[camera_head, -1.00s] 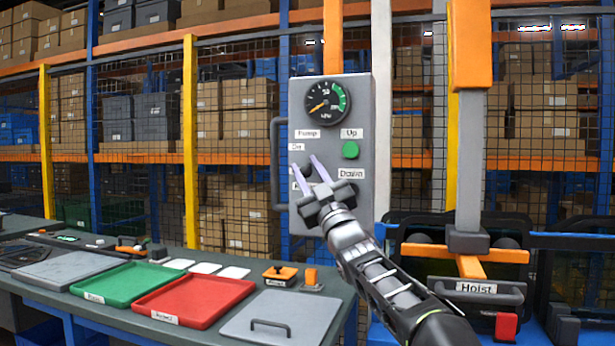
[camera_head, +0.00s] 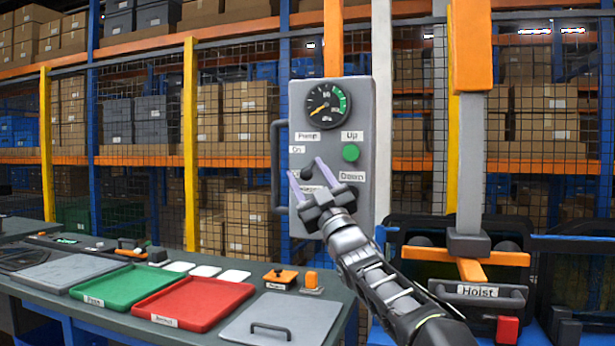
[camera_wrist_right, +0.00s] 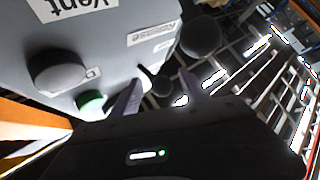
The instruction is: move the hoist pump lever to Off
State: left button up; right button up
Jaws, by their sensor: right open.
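The hoist pump control box (camera_head: 361,100) is a grey upright panel with a gauge and Pump, On, Up and Down labels. My right gripper (camera_head: 310,179) is open in front of its lower left part, fingers pointing up at the panel. My left gripper is not in view.
A green button (camera_head: 351,152) is beside the fingers, under Up. A dark side handle (camera_head: 276,165) is at the box's left. The bench below holds a green tray (camera_head: 122,285), a red tray (camera_head: 194,300) and a grey lid (camera_head: 300,312). The Hoist unit (camera_head: 478,291) stands right.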

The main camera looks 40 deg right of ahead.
jog(key=shift+s+f+b, duration=0.3)
jog(key=shift+s+f, duration=0.05)
jog(key=b+v, duration=0.2)
jog(key=v, duration=0.4)
jog(key=shift+s+f, duration=0.3)
